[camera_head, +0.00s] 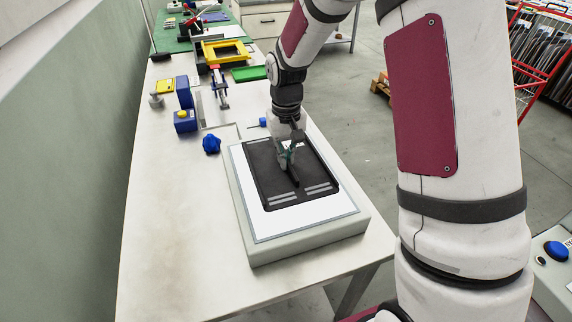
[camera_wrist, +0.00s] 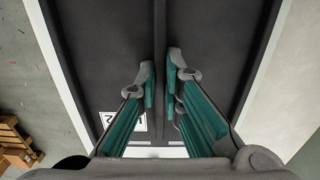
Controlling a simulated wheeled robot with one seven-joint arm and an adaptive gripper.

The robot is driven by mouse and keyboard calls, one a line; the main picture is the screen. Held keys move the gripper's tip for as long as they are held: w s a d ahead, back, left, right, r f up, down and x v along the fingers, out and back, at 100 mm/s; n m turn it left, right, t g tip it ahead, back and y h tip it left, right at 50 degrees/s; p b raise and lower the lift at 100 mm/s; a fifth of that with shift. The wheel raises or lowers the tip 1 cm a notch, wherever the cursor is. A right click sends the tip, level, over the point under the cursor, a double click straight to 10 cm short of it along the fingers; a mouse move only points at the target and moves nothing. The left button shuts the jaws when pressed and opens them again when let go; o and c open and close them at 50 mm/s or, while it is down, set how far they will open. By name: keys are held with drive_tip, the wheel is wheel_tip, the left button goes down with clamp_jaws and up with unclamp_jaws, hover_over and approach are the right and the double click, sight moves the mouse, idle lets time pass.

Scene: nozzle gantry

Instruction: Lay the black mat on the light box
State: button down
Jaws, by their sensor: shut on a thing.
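The black mat (camera_head: 270,184) lies over the white top of the light box (camera_head: 262,222) in the head view. It has grey stripes near its front edge and a raised ridge along its middle. My gripper (camera_head: 289,158) is over the mat, shut on its central ridge. In the wrist view the teal fingers of my gripper (camera_wrist: 160,85) close on the ridge of the mat (camera_wrist: 105,45), with a white label beside it. The light box's white border (camera_wrist: 62,70) shows beyond the mat. Whether the mat fully touches the box cannot be told.
A blue knob (camera_head: 211,144) stands left of the light box on the table (camera_head: 165,220). The table's front left is clear.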

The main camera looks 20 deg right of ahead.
drive_tip(key=shift+w+f+p, duration=0.15)
drive_tip(key=shift+f, duration=0.75)
drive_tip(key=shift+w+f+p, duration=0.15)
drive_tip(key=shift+f, duration=0.7)
drive_tip(key=shift+f, duration=0.1)
drive_tip(key=c, duration=1.7)
unclamp_jaws()
